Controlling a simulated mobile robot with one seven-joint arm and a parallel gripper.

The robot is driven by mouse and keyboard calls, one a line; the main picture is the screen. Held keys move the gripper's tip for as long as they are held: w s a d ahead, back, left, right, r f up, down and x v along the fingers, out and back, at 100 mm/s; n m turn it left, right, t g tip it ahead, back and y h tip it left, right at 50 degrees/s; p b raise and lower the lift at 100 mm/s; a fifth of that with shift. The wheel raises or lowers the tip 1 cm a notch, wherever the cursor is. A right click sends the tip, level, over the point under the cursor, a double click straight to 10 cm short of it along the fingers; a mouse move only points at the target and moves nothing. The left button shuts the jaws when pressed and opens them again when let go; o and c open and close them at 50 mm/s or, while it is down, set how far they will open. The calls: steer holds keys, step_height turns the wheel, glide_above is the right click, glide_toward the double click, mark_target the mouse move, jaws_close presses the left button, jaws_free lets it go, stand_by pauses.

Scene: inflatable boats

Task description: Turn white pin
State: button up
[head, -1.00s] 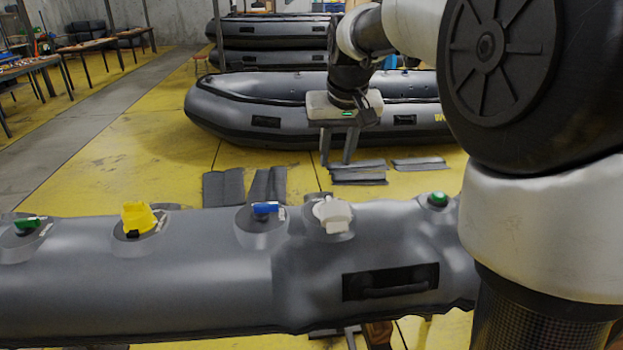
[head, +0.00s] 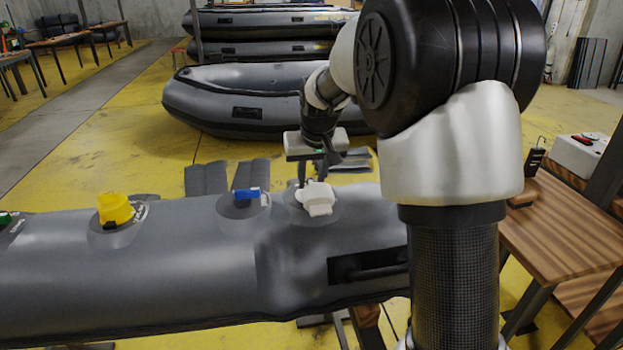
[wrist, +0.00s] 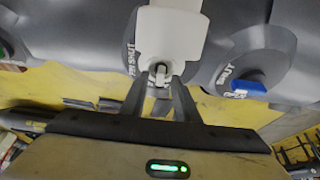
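The white valve (head: 316,197) with its white pin sits on top of the grey inflatable tube (head: 150,275), right of centre in the head view. In the wrist view its broad white body (wrist: 172,35) fills the top middle, and the small white pin (wrist: 160,76) shows below it. My gripper (head: 313,180) points down at the far side of the valve. In the wrist view its two dark fingers (wrist: 160,92) are apart, with the pin's end in line with the gap between them. I cannot tell whether they touch it.
A blue valve (head: 247,194) and a yellow valve (head: 116,209) stand on the same tube to the left, with a green one (head: 6,219) at the edge. A wooden table (head: 560,235) stands at right. A grey boat (head: 240,100) lies behind on the yellow floor.

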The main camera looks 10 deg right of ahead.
steer(key=shift+c, duration=0.4)
jaws_close()
steer(key=shift+m, duration=0.4)
steer(key=m, duration=0.1)
steer(key=m+h+p, duration=0.1)
steer(key=m, duration=0.1)
steer(key=shift+a+m+g+h, duration=0.2)
steer(key=shift+m+g+h, duration=0.1)
steer(key=m+h+p, duration=0.1)
steer(key=m, duration=0.2)
steer(key=shift+w+m+g, duration=0.1)
steer(key=shift+m+g, duration=0.2)
steer(key=m+p, duration=0.1)
steer(key=m, duration=0.1)
steer(key=m+g+h+p, duration=0.1)
steer(key=m+p, duration=0.1)
steer(key=m, duration=0.1)
steer(key=shift+w+r+g+h, duration=0.1)
steer(key=shift+r+g+h, duration=0.05)
steer(key=shift+g+h, duration=0.15)
steer(key=shift+m+g+p, duration=0.9)
steer(key=shift+m+p, duration=0.55)
steer(key=shift+m, duration=1.05)
